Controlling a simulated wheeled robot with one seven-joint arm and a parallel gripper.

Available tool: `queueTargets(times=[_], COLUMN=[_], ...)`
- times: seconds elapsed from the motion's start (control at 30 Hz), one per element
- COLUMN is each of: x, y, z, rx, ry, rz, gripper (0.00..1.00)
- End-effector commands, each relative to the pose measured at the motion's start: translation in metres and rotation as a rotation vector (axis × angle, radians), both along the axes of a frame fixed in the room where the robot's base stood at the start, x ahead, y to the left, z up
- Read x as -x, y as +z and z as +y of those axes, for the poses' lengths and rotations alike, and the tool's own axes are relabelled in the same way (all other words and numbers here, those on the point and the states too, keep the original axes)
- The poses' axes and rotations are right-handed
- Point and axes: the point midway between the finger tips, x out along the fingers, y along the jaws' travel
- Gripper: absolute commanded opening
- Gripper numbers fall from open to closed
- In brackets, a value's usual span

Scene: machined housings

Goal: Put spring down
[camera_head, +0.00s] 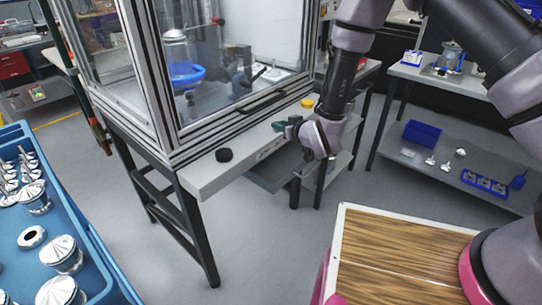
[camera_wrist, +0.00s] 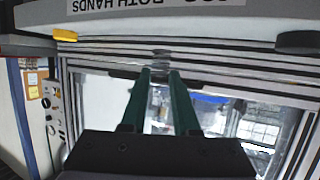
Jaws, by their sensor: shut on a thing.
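My gripper (camera_head: 287,126) is at the front ledge of the glazed machine enclosure in the head view. Its green fingers point left, just over the ledge's label. In the wrist view the fingers of my gripper (camera_wrist: 159,72) are nearly closed on a small greyish piece, the spring (camera_wrist: 160,76), at their tips. The spring is too small and hidden to make out in the head view. I cannot tell whether it touches anything below.
The ledge (camera_head: 212,174) carries a black button (camera_head: 224,155) and a yellow button (camera_head: 307,103). The enclosure's door handle (camera_head: 262,103) is close behind my gripper. A blue cart (camera_head: 88,262) with metal parts stands left. A shelf with a blue bin (camera_head: 422,132) stands right.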

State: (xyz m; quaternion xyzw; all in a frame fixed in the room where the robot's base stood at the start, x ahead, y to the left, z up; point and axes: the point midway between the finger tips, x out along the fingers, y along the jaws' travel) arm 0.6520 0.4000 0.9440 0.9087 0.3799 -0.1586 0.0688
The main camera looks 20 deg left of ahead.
Motion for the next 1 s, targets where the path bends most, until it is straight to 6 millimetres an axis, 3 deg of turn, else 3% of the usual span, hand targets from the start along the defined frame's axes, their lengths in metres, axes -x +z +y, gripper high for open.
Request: queueTargets(times=[0.2,0.4,1.0], x=[0.001,0.0,0.0], y=[-0.062,-0.106,-0.162], z=[-0.001,-0.001,-0.001], rx=[0.004,0.002,0.001], ry=[0.0,0.0,0.0], rz=[0.003,0.001,-0.001], gripper=[0.0,0.0,0.0])
